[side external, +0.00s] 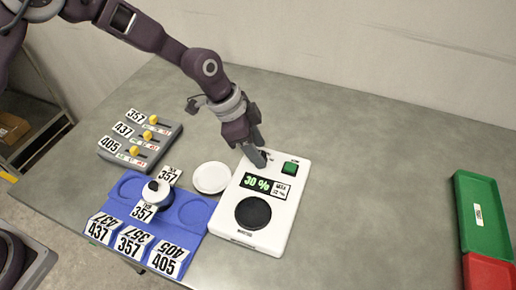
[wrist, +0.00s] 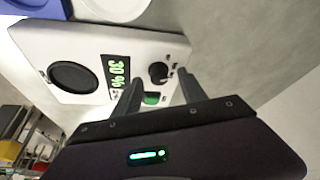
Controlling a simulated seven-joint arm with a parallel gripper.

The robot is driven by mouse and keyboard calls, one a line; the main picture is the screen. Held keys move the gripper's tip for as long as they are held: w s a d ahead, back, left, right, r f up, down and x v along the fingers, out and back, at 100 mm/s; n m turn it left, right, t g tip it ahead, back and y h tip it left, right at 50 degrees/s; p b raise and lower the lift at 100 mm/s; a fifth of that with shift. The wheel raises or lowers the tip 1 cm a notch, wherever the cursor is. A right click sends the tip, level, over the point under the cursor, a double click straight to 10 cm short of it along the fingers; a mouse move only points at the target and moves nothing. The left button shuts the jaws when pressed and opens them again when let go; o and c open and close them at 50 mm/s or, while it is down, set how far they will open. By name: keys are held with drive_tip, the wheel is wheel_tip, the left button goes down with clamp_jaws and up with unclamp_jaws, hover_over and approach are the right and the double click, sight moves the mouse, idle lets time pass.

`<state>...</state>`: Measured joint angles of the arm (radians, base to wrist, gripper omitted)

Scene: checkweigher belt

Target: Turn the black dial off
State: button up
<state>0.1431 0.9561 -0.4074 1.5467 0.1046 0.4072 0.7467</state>
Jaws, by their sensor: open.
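The black dial (wrist: 158,72) sits on the white device (wrist: 135,42), near the end with the green button (wrist: 152,99). In the wrist view it shows between the tips of my gripper (wrist: 159,77), which is open and empty. I cannot tell whether the fingers are down around the dial or still above it. In the side view my gripper (side external: 257,160) points down at the back of the white device (side external: 282,212) and mostly hides the dial. The lit display (side external: 257,183) reads 30 %. The green button (side external: 290,168) is right of my gripper.
A black round plate (side external: 253,212) is on the device's front. A white dish (side external: 211,177) and a blue tray (side external: 186,213) with number cards and a white-and-black object are left. A grey slider box (side external: 140,139) stands behind them. Green (side external: 482,215) and red (side external: 488,272) bins are far right.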

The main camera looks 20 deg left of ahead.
drive_tip(key=shift+d+f, duration=0.15)
drive_tip(key=shift+f, duration=0.2)
clamp_jaws()
drive_tip(key=shift+n, duration=0.3)
drive_tip(key=n, duration=0.2)
drive_tip(key=n+t+y, duration=0.1)
drive_tip(key=n, duration=0.1)
drive_tip(key=shift+s+t, duration=0.1)
drive_tip(key=shift+t, duration=0.2)
drive_tip(key=shift+d+n+t+y, duration=0.1)
drive_tip(key=shift+n+t+y, duration=0.45)
drive_tip(key=shift+n, duration=1.85)
drive_tip(key=shift+y, duration=0.25)
